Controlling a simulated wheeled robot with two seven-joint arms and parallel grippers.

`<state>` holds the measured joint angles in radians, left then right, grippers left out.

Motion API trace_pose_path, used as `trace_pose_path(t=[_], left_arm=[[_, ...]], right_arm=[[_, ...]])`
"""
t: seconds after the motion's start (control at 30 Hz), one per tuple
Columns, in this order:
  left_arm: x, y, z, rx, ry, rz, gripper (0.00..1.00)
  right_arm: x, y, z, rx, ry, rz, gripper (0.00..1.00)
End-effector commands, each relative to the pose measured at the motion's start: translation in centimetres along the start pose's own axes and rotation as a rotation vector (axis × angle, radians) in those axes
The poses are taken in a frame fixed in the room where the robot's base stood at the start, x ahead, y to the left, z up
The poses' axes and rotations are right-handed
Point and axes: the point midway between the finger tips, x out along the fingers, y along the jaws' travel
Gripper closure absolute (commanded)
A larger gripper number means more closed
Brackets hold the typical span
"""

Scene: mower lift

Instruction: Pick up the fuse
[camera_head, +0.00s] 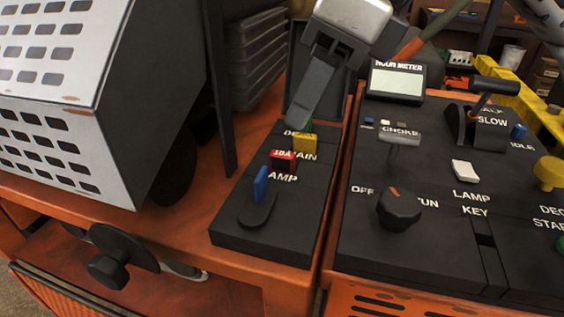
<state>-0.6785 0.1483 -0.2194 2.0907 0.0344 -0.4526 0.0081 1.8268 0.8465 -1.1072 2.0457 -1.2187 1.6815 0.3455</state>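A red fuse (283,161) marked 10A sits on the black panel (285,225) left of centre. A yellow fuse block (304,142) stands just behind it, with a small green piece (307,127) partly hidden beyond. A blue upright piece (261,184) stands in front of the red one, near a dark lever-like base. My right gripper (301,117) reaches down from the top, its fingertips just behind and above the yellow and green pieces. A gap between its fingers is not clear from this angle, and I cannot tell whether it touches anything. My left gripper is not in view.
A control console (420,250) with a black knob (398,208), a grey T-shaped handle (401,143) and an hour meter (397,82) stands to the right. A perforated white metal housing (60,95) rises at the left. A dark upright post (220,90) stands between it and the panel.

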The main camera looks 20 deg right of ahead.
Motion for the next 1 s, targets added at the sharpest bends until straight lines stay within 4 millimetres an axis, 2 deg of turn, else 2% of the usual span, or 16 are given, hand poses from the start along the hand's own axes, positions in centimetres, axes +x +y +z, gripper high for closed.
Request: trace_pose_path(t=[0.1,0.27,0.6,0.87,0.97,1.0], left_arm=[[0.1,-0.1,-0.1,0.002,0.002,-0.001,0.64],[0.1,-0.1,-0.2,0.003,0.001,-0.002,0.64],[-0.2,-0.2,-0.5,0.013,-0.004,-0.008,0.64],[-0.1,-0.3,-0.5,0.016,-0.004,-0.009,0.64],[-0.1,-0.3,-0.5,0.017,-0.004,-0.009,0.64],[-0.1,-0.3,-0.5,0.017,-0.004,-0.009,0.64]], right_arm=[[1.4,0.0,0.0,0.0,0.001,0.001,0.62],[2.3,0.1,0.0,0.0,0.0,0.001,0.62],[6.7,0.4,-0.3,-0.001,0.001,0.003,0.62],[7.1,0.4,-0.2,-0.001,-0.002,0.001,0.62],[7.0,0.4,-0.2,-0.001,-0.002,0.001,0.84],[7.0,0.4,-0.2,-0.001,-0.002,0.001,0.95]])
